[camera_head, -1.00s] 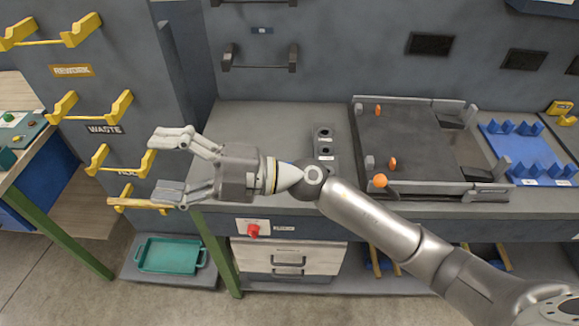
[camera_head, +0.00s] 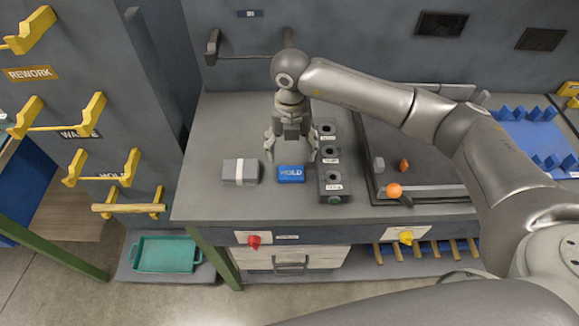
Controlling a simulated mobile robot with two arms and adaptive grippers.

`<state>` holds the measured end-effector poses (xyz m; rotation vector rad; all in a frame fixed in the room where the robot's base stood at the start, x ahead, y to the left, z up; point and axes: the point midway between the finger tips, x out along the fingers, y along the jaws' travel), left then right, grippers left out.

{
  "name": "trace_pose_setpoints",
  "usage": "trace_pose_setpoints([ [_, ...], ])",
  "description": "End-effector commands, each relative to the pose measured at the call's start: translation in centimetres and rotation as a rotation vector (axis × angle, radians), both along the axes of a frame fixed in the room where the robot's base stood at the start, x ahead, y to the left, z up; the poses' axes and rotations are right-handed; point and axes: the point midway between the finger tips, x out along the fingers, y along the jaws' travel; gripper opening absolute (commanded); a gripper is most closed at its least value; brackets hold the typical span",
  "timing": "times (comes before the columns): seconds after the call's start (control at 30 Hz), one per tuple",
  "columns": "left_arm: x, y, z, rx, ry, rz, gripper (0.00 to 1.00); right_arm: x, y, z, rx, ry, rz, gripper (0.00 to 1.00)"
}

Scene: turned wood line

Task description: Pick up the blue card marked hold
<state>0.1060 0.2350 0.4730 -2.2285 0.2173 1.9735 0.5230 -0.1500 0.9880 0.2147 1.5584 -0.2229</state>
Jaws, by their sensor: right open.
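The blue card (camera_head: 291,174), marked with white letters that read like "HOLD", lies on the grey bench top. My right gripper (camera_head: 291,157) points down over the card, its fingers spread to either side of the card's far edge. It is open and holds nothing. I cannot tell the exact height of the fingertips above the bench. My left gripper does not show.
A grey block with a white band (camera_head: 239,171) lies left of the card. A dark block with several round holes (camera_head: 331,168) stands close on the right. A black fixture plate (camera_head: 430,160) with orange knobs lies further right. Bare bench (camera_head: 212,205) shows in front.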

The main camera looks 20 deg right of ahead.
Motion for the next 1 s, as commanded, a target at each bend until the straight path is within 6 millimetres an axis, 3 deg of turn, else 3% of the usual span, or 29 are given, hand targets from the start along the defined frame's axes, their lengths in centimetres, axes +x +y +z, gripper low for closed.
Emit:
trace_pose_setpoints([
  [0.1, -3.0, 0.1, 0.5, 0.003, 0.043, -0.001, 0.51, 0.0, 0.1, -1.6, 0.002, 0.002, -0.001, 0.73],
  [0.23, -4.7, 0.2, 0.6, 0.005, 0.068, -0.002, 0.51, 0.0, 0.1, -2.5, 0.003, 0.0, 0.001, 0.73],
  [0.37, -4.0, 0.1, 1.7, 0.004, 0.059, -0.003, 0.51, -0.4, 0.1, -3.5, 0.004, 0.003, 0.002, 0.73],
  [0.6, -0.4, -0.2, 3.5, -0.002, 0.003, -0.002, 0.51, -0.6, 0.1, -7.0, 0.004, 0.002, 0.001, 0.73],
  [0.9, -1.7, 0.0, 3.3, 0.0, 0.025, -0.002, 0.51, -0.5, 0.2, -7.8, 0.005, -0.001, 0.003, 0.73],
  [1.0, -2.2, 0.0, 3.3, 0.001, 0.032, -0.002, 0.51, -0.5, 0.1, -7.8, 0.005, -0.001, 0.002, 0.62],
])
